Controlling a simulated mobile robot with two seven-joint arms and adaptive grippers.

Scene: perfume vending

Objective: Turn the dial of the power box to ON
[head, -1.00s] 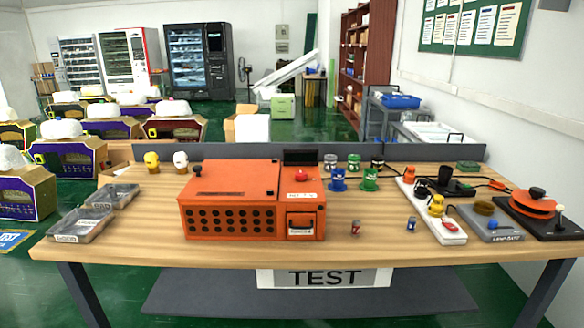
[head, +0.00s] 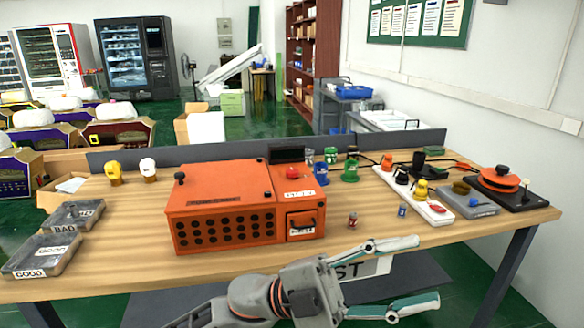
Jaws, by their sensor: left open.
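No label that I can read names a power box. An orange box (head: 218,208) stands mid-table, with round holes along its front, a red button (head: 292,172) and black knobs on top. At the table's right end, an orange-red disc (head: 499,180) with a black knob sits on a dark base. A white strip (head: 412,193) carries coloured plugs and a red switch (head: 437,208). My left gripper (head: 428,270) is open and empty, low in front of the table's front edge, its fingers pointing right. It is apart from all these things. My right gripper is not in view.
Grey trays (head: 41,256) marked GOOD and BAD lie at the left. Small yellow and white bottles (head: 115,174) stand behind. Blue and green items (head: 321,174) stand right of the box. The front right tabletop is mostly clear.

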